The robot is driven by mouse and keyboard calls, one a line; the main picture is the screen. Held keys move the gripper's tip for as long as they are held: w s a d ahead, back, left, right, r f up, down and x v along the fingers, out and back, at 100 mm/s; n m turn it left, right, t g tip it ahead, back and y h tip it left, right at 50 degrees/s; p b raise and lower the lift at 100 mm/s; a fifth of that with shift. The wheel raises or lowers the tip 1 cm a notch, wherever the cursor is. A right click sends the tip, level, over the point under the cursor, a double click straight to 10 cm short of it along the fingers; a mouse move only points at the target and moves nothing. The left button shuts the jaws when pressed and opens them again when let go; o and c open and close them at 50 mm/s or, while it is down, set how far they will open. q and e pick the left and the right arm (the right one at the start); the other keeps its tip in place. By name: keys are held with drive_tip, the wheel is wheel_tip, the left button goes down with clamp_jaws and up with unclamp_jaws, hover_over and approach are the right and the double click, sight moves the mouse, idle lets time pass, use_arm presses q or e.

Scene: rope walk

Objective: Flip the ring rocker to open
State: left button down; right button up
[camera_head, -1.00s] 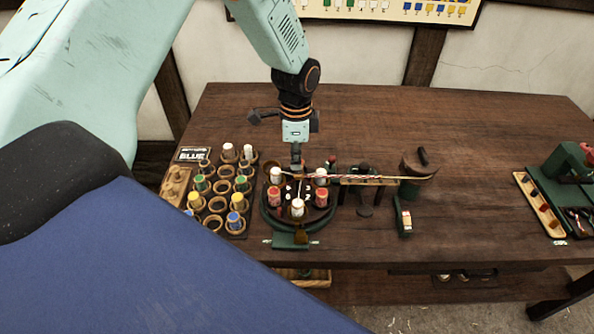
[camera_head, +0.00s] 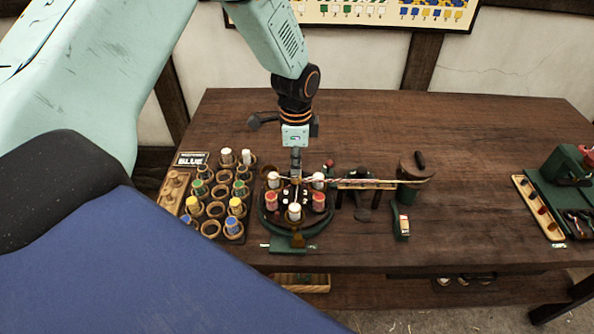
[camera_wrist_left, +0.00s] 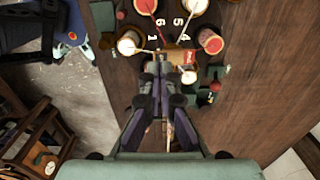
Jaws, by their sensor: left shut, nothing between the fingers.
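My left gripper (camera_head: 296,168) points down at the far edge of the round dark green rope machine (camera_head: 268,222), with closed fingers. In the left wrist view its fingertips (camera_wrist_left: 160,62) lie together beside a small orange-brown part (camera_wrist_left: 178,57) with a red tag whose lettering is too small to read. This part may be the ring rocker; I cannot tell its position, nor whether the fingers touch it. White and red bobbins (camera_head: 319,202) stand around the machine, with strands running to its middle. My right gripper is in neither view.
A wooden rack with coloured bobbins (camera_head: 236,206) stands left of the machine. A twisted rope (camera_head: 370,181) runs right from it past a wooden stand to a green post (camera_head: 411,168). A green tool board (camera_head: 553,200) lies far right.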

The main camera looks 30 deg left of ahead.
sight(295, 177)
use_arm(q)
drive_tip(key=shift+a+f, duration=0.1)
drive_tip(key=shift+a, duration=0.15)
drive_tip(key=shift+d+f, duration=0.1)
drive_tip(key=shift+d, duration=0.1)
drive_tip(key=shift+a+f, duration=0.2)
drive_tip(key=shift+f, duration=0.15)
drive_tip(key=shift+d+f+b, duration=0.15)
drive_tip(key=shift+f+b, duration=0.1)
drive_tip(key=shift+b, duration=0.2)
drive_tip(key=shift+f, duration=0.45)
drive_tip(key=shift+r, duration=0.15)
wheel_tip(295, 177, up, 8)
drive_tip(key=p, duration=0.6)
drive_tip(key=shift+p, duration=0.35)
idle(0.4)
